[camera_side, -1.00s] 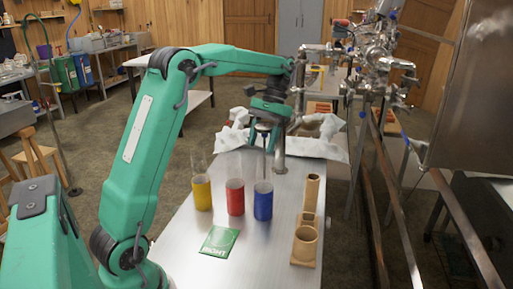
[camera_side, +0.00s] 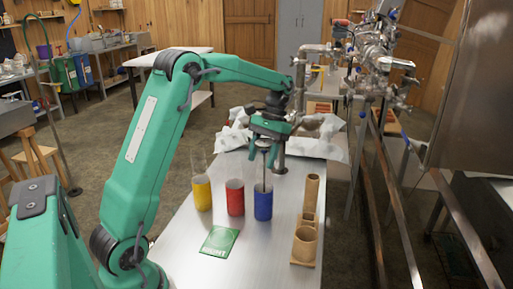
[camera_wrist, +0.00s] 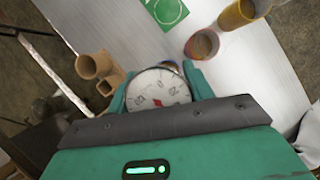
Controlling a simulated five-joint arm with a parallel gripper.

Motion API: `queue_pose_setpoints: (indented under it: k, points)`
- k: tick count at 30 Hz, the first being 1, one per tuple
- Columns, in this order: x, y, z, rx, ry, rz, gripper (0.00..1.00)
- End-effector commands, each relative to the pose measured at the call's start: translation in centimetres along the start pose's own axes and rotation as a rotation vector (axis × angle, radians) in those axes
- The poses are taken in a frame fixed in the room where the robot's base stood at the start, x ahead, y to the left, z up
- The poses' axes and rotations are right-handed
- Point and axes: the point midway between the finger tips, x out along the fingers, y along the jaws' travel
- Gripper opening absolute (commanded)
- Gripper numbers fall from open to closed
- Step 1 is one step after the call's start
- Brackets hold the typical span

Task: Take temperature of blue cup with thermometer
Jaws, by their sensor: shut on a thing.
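My gripper (camera_side: 268,132) is shut on the thermometer, whose round white dial (camera_wrist: 158,90) with a red pointer sits between the fingers in the wrist view. The thin metal stem (camera_side: 263,168) points straight down over the blue cup (camera_side: 263,203). Its lower end meets the cup's open top and seems to be inside, but how deep is hidden. The blue cup stands upright on the metal table at the right end of a row of cups. In the wrist view the dial hides nearly all of it.
A red cup (camera_side: 235,198) and a yellow cup (camera_side: 201,193) stand left of the blue one. A green card (camera_side: 219,240) lies in front. White cloth (camera_side: 318,148) and steel piping are behind.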

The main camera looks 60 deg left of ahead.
Motion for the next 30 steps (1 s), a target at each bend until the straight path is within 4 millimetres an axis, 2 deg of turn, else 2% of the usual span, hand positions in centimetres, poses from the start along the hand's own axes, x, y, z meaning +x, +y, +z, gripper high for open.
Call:
queue_pose_setpoints:
  k: [30]
  points:
    - [4.6, -0.1, -2.0, 0.000, -0.002, 0.000, 0.34]
